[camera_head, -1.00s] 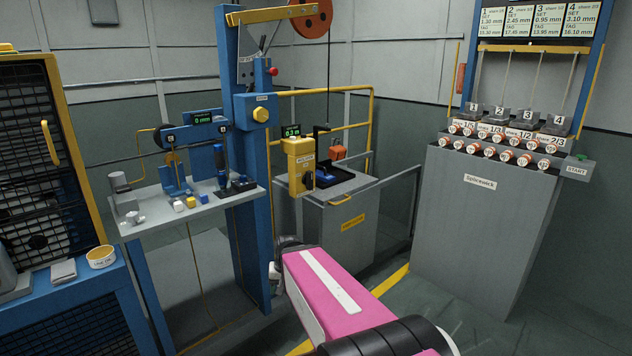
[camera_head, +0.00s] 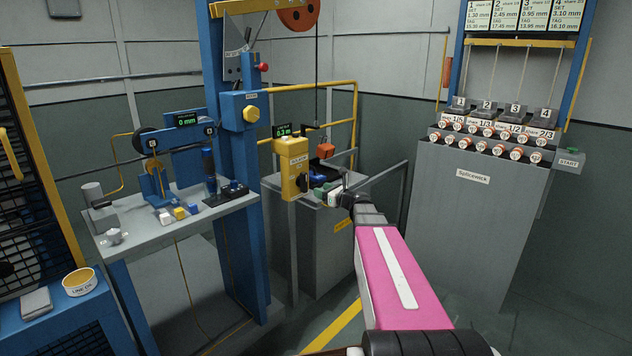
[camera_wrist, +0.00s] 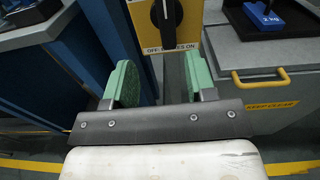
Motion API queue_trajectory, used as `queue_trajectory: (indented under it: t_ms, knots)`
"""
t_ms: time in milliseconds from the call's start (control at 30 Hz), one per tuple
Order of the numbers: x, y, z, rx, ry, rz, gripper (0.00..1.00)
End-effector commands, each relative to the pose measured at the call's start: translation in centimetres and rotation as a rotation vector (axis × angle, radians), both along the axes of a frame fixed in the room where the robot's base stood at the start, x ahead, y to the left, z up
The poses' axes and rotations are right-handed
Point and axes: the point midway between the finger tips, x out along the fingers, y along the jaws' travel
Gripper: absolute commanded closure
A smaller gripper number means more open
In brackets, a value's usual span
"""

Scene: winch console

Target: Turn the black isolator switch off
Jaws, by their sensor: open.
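The black isolator switch (camera_wrist: 166,14) is a rotary knob on a yellow isolator box (camera_head: 291,167). In the wrist view the knob stands upright, its pale mark near vertical, above a label (camera_wrist: 171,48) reading "OFF" at left and "ON" at right; the middle of the label is hard to read. The top of the knob is cut off by the frame. My gripper (camera_wrist: 158,83) is open and empty, its two green pads apart on either side below the knob, not touching it. In the head view my gripper (camera_head: 340,192) is right of the box.
A grey cabinet with a yellow handle (camera_wrist: 261,78) and a "KEEP CLEAR" label stands right of the box. A blue 2 kg weight (camera_wrist: 264,17) sits on it. A blue column (camera_head: 238,200) and a grey bench (camera_head: 150,222) are at left. The Splicewick console (camera_head: 478,215) is at right.

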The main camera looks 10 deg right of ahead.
Motion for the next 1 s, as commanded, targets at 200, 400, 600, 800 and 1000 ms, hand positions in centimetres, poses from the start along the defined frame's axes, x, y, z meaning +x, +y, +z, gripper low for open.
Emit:
queue_trajectory:
  t_ms: [200,400,600,800,1000]
  knots:
    - [1.4,0.2,0.4,0.043,0.005,-0.013,0.49]
    - [4.2,2.2,0.4,0.040,0.004,-0.011,0.49]
    - [6.9,4.2,0.4,0.039,0.004,-0.011,0.49]
    - [8.6,5.5,0.4,0.039,0.005,-0.012,0.49]
    - [9.0,6.0,0.4,0.039,0.005,-0.012,0.49]
